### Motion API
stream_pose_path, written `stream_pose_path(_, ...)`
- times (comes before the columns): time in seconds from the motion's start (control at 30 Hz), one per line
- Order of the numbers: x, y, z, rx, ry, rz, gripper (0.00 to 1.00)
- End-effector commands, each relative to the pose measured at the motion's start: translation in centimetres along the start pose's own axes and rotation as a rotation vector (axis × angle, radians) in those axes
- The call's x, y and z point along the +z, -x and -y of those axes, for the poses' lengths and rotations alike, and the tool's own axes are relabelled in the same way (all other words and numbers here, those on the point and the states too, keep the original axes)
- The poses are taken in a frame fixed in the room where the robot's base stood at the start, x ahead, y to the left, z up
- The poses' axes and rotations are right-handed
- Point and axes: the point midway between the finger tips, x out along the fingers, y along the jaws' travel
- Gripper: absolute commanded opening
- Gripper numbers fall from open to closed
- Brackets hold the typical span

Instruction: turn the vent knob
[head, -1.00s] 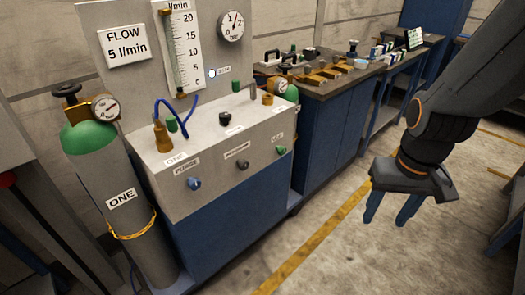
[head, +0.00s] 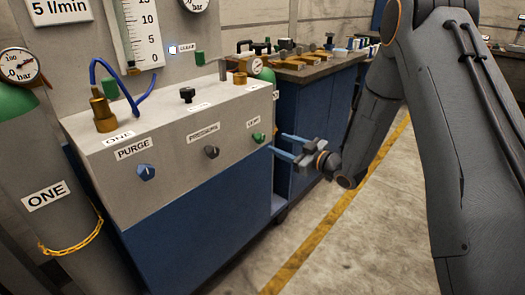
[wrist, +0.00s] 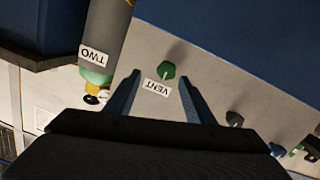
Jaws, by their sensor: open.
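The vent knob is a small green knob (head: 258,138) at the right end of the front face of the grey panel box (head: 215,108). In the wrist view, which is upside down, the green knob (wrist: 168,71) sits above its VENT label (wrist: 157,87). My gripper (head: 276,143) is open and empty, its two blue fingers pointing at the panel just right of the knob in the head view. In the wrist view my gripper (wrist: 159,76) has the knob between the lines of its fingertips, nearer the right finger. I see no contact with the knob.
A black pressure knob (head: 211,152) and a blue purge knob (head: 147,172) sit left on the same face. Cylinder ONE (head: 48,225) stands at the left. Cylinder TWO (wrist: 105,40) is close beside the box. A workbench (head: 310,75) stands behind; the floor at right is clear.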

Motion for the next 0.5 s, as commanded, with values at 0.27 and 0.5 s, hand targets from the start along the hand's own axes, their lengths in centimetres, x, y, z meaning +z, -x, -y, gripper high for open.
stream_pose_path(0.27, 0.3, -1.8, 1.2, -0.045, 0.003, -0.089, 0.49)
stream_pose_path(0.5, -0.1, -5.4, 1.4, -0.043, 0.003, -0.088, 0.49)
